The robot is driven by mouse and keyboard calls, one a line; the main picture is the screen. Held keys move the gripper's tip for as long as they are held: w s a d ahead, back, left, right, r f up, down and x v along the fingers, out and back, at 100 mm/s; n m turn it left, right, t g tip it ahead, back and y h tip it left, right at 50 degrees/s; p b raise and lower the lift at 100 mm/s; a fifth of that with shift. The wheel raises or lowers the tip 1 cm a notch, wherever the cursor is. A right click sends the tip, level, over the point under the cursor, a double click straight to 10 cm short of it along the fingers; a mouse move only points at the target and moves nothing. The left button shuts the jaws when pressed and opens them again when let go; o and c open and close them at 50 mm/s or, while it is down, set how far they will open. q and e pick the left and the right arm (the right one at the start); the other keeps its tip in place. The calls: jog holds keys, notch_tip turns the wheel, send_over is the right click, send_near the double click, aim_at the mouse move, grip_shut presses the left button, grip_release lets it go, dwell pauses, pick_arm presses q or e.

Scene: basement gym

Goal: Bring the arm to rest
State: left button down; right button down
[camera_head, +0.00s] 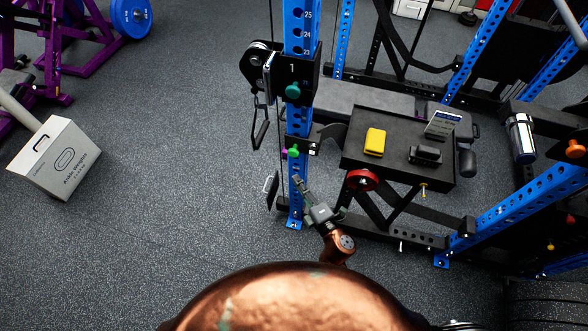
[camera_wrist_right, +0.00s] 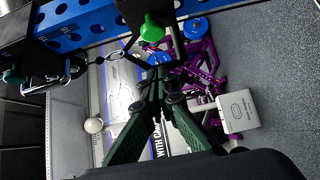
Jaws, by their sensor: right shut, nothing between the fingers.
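My right gripper (camera_head: 298,181) is shut and empty in the head view. It points up and to the left, in front of the foot of a blue rack upright (camera_head: 301,90), below a green knob (camera_head: 293,152). I cannot tell whether it touches the upright. In the right wrist view the fingers of my right gripper (camera_wrist_right: 160,76) come together at the tips with nothing between them. The green knob (camera_wrist_right: 152,31) and blue upright (camera_wrist_right: 80,20) show just beyond the tips there. My left gripper is in neither view.
A black bench tray (camera_head: 395,170) at right holds a yellow block (camera_head: 375,142), a black item (camera_head: 425,155) and a grey box (camera_head: 443,123). A red knob (camera_head: 362,180) is near my right gripper. An ankle-weights box (camera_head: 57,160) stands left. Floor between is clear.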

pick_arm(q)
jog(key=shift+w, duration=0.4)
pick_arm(e)
jog(key=v, duration=0.5)
jog(key=shift+d, duration=0.1)
